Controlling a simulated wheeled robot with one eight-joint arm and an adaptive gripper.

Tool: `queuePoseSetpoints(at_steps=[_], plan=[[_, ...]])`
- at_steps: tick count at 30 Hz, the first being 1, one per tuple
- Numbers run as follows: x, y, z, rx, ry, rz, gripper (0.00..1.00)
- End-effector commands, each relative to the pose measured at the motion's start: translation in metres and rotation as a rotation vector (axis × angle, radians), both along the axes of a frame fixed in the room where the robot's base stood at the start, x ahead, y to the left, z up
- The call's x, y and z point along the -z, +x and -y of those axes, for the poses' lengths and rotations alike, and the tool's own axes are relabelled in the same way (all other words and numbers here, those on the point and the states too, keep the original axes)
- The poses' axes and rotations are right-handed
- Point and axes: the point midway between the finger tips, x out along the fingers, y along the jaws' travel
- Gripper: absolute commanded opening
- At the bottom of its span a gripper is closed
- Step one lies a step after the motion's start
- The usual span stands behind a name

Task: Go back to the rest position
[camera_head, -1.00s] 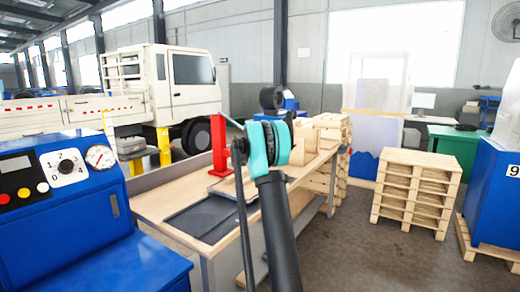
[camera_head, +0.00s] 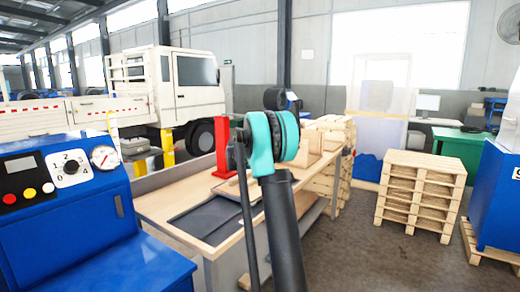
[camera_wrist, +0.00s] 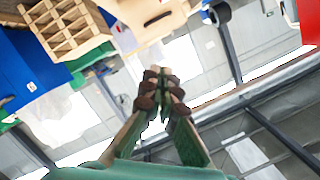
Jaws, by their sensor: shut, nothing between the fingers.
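My gripper (camera_wrist: 158,74) shows in the wrist view with its brown-padded fingertips drawn together and nothing between them. It is in the air, apart from the things behind it. The wrist view looks upside down, with the pallets at its top and roof beams below. In the head view my arm rises in front of the workbench, with a teal joint and dark links. I cannot make out the fingers there.
A wooden workbench (camera_head: 160,207) with a dark mat (camera_head: 205,222) and a red stand (camera_head: 222,146) is behind my arm. A blue control cabinet (camera_head: 75,235) stands close at left. Stacked pallets (camera_head: 420,190) stand at right, with open floor between them and the bench.

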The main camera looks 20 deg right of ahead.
Motion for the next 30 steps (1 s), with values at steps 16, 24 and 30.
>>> queuePoseSetpoints(at_steps=[16, 24, 30], plan=[[0.013, -0.039, -0.004, -0.002, -0.008, -0.105, 0.00], [0.073, -0.174, -0.029, -0.100, -0.024, -0.475, 0.00], [0.132, -0.284, -0.063, -0.278, -0.034, -0.747, 0.00]])
